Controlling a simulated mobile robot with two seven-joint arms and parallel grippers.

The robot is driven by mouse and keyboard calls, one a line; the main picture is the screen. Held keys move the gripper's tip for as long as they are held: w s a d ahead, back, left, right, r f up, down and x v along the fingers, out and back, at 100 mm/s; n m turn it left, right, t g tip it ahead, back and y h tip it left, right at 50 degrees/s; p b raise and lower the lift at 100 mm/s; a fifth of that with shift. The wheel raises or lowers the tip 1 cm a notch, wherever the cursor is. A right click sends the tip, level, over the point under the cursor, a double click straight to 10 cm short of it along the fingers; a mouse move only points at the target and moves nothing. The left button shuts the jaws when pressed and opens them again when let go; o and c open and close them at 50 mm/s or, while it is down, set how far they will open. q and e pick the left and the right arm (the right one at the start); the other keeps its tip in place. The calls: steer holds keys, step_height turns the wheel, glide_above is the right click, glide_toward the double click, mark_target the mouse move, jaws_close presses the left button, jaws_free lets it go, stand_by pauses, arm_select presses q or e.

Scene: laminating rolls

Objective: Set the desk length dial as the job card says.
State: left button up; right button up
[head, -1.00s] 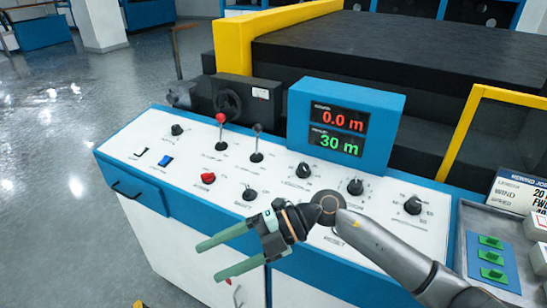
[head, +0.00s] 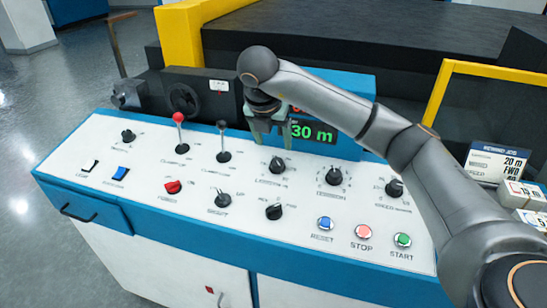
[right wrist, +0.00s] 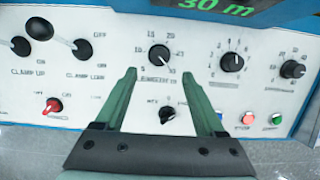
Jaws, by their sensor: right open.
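The length dial (head: 277,165) is a black knob on the white sloping desk, with a printed scale around it. In the right wrist view the dial (right wrist: 159,55) lies between my fingertips in the picture; its exact pointer setting is hard to read. My right gripper (head: 271,140) is open and empty, fingers pointing down, just above and behind the dial, apart from it. The display (head: 315,133) shows a green 30 m; its upper red reading is mostly hidden by my arm. The job card (head: 497,162) at the right reads 20 m, FWD. My left gripper is out of view.
Another dial (head: 333,176) stands right of the length dial, and a small knob (head: 274,211) in front. Two clamp levers (head: 223,141) stand to the left. Reset (head: 325,223), stop (head: 363,232) and start (head: 402,240) buttons line the front right.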

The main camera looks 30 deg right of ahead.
mark_target(277, 161)
steer(key=p+x, duration=0.1)
steer(key=x, duration=0.8)
steer(key=shift+f, duration=0.15)
steer(key=shift+c, duration=0.4)
jaws_close()
